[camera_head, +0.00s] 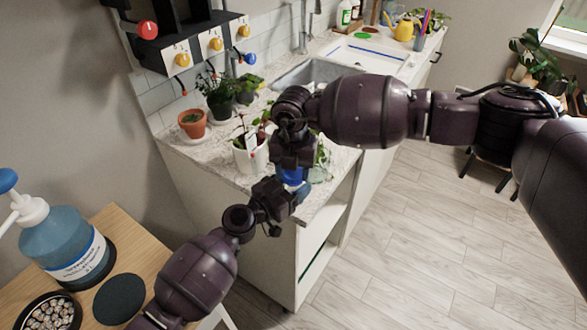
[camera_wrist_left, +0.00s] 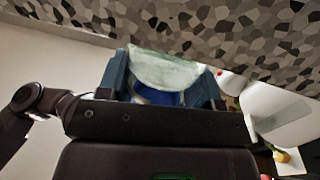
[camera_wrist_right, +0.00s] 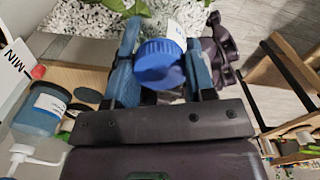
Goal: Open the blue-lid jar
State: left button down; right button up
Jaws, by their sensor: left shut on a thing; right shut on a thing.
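The blue lid (camera_wrist_right: 158,64) sits between the fingers of my right gripper (camera_wrist_right: 163,70), which is shut on it. Part of the jar with a white label (camera_wrist_right: 176,32) shows behind the lid in the right wrist view. In the left wrist view, the pale clear jar body (camera_wrist_left: 165,70) is between the fingers of my left gripper (camera_wrist_left: 165,88), which is shut on it; blue shows by its lower edge. In the head view both grippers meet near the counter's front corner, and the arms hide most of the jar. I cannot tell whether lid and jar are apart.
A wooden table (camera_head: 140,252) at lower left holds a blue pump bottle (camera_head: 65,245). The floor at right is open.

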jog(key=shift+n, duration=0.7)
jog(key=o, duration=1)
